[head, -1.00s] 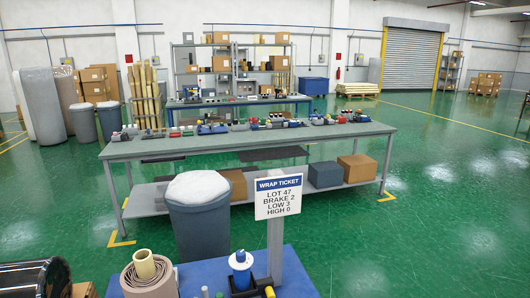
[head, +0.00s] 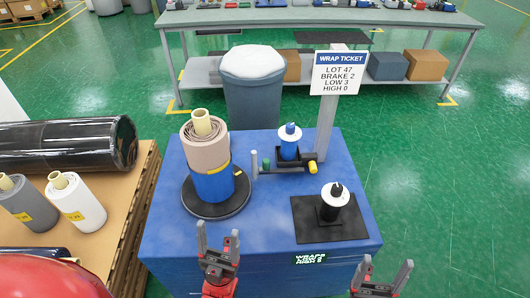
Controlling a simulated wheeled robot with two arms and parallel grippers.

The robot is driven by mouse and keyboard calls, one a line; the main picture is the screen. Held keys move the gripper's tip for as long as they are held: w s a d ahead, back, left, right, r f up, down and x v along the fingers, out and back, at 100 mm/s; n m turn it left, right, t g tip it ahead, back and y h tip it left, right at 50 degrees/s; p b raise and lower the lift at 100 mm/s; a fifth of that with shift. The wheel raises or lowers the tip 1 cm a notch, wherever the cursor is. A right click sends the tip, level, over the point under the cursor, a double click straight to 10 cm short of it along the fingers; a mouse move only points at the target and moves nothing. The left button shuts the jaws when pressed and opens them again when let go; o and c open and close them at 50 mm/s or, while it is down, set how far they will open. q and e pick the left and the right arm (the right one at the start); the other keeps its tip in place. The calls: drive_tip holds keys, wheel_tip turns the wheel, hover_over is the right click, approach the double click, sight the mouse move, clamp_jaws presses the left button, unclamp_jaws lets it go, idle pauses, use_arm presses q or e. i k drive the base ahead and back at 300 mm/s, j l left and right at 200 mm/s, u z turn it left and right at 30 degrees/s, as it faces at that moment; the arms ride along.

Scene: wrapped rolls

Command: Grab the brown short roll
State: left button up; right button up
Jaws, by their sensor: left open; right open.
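A short brownish-tan roll (head: 204,148) with a cream core sticking out of its top stands upright on a blue cylinder (head: 214,184). That cylinder stands on a round black disc on the blue table (head: 270,236). My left gripper (head: 217,240) is open and empty, in front of and below the black disc in the head view. My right gripper (head: 381,275) is open and empty at the table's front right. Both are apart from the roll.
A sign post (head: 325,130) and a small blue-and-black device (head: 289,150) stand right of the roll. A white spool (head: 335,194) sits on a black plate. At left, a pallet holds a large black roll (head: 68,146), a grey roll (head: 27,205) and a white roll (head: 77,203).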

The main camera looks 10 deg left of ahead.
sight(204, 138)
drive_tip(key=j, duration=1.85)
drive_tip(key=i+z, duration=0.05)
drive_tip(key=i, duration=0.05)
